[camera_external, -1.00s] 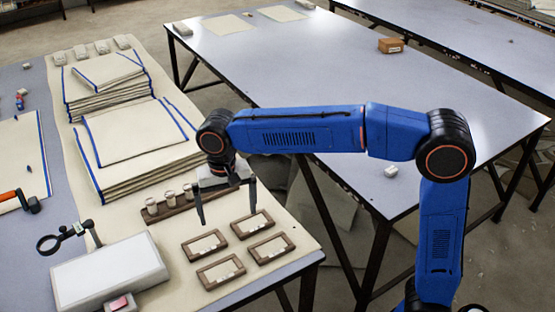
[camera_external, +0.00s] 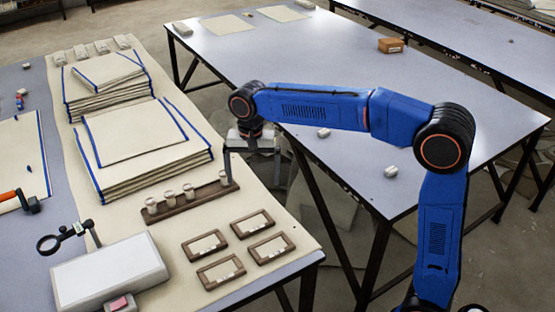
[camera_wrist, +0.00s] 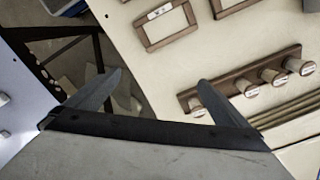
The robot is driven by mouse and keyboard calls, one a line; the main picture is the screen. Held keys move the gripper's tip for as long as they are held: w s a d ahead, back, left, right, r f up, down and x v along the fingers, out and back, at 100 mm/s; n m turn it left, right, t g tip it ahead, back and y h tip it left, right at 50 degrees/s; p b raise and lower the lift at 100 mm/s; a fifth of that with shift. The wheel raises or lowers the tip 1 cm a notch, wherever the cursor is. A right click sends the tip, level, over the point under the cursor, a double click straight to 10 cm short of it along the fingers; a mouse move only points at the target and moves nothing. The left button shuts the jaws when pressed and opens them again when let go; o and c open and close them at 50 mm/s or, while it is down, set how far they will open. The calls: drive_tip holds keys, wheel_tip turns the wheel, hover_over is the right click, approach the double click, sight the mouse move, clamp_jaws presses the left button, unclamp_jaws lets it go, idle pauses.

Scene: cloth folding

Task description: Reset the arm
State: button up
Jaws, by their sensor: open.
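My gripper (camera_external: 252,165) is open and empty, hanging from my blue arm at the right edge of the left table, above the cloth-covered top. In the wrist view its two dark fingers (camera_wrist: 148,90) are spread wide with nothing between them. The wooden rack (camera_external: 190,199) with several small spools stands just left of and below the gripper. The rack also shows in the wrist view (camera_wrist: 225,85), beyond the right finger. The stacked blue-edged cloths (camera_external: 145,145) lie to the left of the gripper, apart from it.
Several small wooden frames (camera_external: 252,224) lie near the table's front corner. A white box (camera_external: 108,273) and a magnifier (camera_external: 62,237) are at the front left. The second table (camera_external: 330,85) is mostly clear, with a brown box (camera_external: 390,45) and small white blocks. A gap separates the tables.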

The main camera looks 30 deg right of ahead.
drive_tip(key=w+d+m, duration=0.2)
drive_tip(key=w+d, duration=0.2)
drive_tip(key=d, duration=0.6)
drive_tip(key=shift+w+d+m, duration=0.15)
drive_tip(key=shift+d+m, duration=0.15)
drive_tip(key=shift+m, duration=0.1)
drive_tip(key=d+r+n, duration=0.1)
drive_tip(key=d+r, duration=0.1)
drive_tip(key=d, duration=0.5)
drive_tip(key=d+r+n, duration=0.1)
drive_tip(key=d+r, duration=0.2)
drive_tip(key=d, duration=0.3)
drive_tip(key=s+d+r+n, duration=0.4)
drive_tip(key=s+d, duration=0.4)
drive_tip(key=d, duration=0.5)
drive_tip(key=s+d+r+n, duration=0.45)
drive_tip(key=s+d, duration=0.35)
drive_tip(key=d, duration=0.4)
wheel_tip(320, 180, down, 9)
drive_tip(key=shift+d+m, duration=0.2)
drive_tip(key=shift+m, duration=0.25)
wheel_tip(320, 180, up, 10)
